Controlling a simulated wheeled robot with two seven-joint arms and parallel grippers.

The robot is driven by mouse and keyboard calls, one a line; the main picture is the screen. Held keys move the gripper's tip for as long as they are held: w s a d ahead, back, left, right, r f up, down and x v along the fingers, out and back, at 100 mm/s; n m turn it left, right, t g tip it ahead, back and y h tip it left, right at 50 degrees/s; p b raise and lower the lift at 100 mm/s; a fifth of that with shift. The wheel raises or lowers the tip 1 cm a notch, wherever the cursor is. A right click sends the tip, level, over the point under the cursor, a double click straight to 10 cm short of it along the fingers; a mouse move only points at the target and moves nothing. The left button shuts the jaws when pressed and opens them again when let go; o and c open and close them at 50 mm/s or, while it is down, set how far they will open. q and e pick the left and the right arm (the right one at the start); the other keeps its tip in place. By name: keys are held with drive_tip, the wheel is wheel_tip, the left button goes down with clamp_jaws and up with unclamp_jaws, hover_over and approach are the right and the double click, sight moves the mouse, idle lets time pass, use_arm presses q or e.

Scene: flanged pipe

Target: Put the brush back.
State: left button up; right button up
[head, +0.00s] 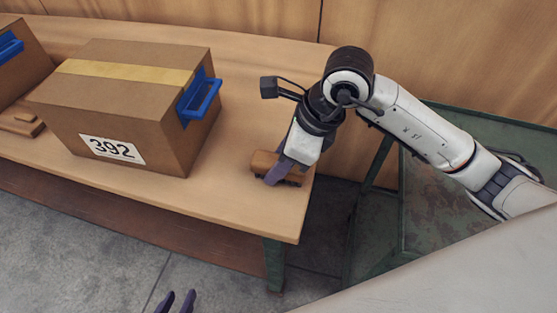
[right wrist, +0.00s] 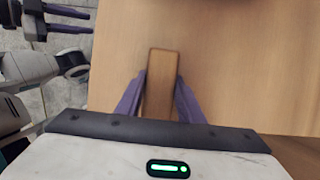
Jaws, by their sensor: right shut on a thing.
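The brush (head: 264,161) has a brown wooden back with dark bristles beneath. It is at the right end of the wooden table, at or just above the top; I cannot tell if the bristles touch. My right gripper (head: 279,173) comes down over it with its purple fingers on either side, shut on it. In the right wrist view the wooden back (right wrist: 160,75) lies lengthwise between the fingers (right wrist: 160,95). My left gripper (head: 176,302) is low in the head view, off the table's front, with its fingers apart and empty. It also shows in the right wrist view (right wrist: 65,19).
A cardboard box (head: 140,105) marked 392, with a blue handle, stands left of the brush on the table (head: 215,205). Another box (head: 20,62) and a wooden piece (head: 20,121) are at the far left. A green metal stand (head: 425,215) is at the right.

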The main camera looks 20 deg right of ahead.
drive_tip(key=o, duration=1)
drive_tip(key=v, duration=1.2)
drive_tip(key=shift+r, duration=0.1)
